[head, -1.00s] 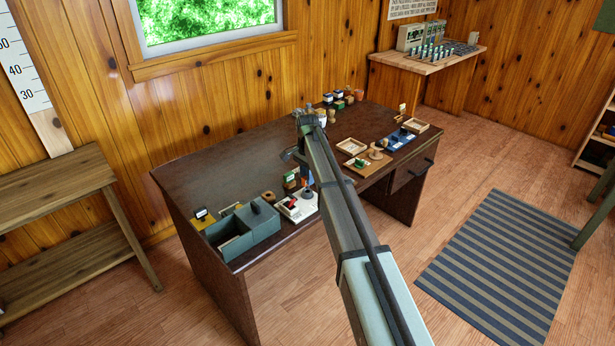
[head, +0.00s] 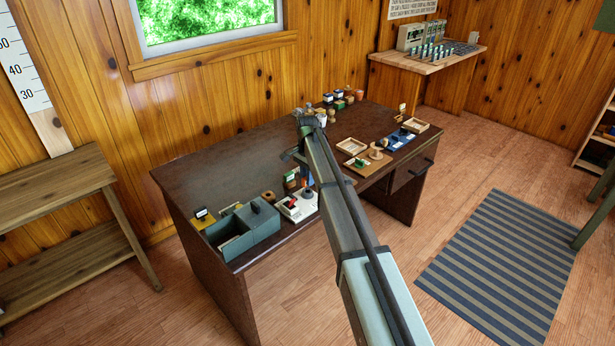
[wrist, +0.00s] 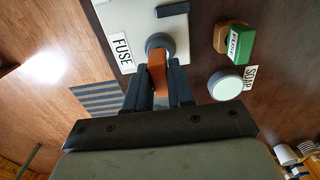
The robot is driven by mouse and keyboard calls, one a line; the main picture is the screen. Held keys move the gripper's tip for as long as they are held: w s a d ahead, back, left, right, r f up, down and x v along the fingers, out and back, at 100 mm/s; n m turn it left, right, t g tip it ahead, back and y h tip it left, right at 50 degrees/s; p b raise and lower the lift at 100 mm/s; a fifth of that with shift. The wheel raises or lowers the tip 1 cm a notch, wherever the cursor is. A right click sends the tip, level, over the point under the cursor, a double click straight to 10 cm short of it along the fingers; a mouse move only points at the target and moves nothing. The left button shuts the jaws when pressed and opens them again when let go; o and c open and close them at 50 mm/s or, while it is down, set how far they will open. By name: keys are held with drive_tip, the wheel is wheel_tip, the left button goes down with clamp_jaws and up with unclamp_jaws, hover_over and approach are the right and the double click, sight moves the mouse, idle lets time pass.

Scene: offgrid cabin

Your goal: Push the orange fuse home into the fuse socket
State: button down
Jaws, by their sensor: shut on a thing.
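The orange fuse (wrist: 157,72) is between the two dark fingers of my gripper (wrist: 160,88) in the wrist view. My gripper is shut on it. The fuse's far end meets the round grey fuse socket (wrist: 160,42); I cannot tell how deep it sits. The socket is on a white panel (wrist: 115,14) with a FUSE label (wrist: 121,50). In the head view the white panel (head: 293,212) lies near the desk's front edge, with my gripper (head: 306,181) low over it.
A green block (wrist: 240,45) on a wooden base and a white round-topped thing (wrist: 225,85) near a SOAP label stand beside the panel. A grey-green open box (head: 235,248) is left of the panel. The desk's back left (head: 205,170) is clear.

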drive_tip(key=shift+f, duration=1.3)
drive_tip(key=c, duration=0.9)
unclamp_jaws()
drive_tip(key=shift+r, duration=0.1)
wheel_tip(320, 180, up, 14)
drive_tip(key=shift+f, duration=0.2)
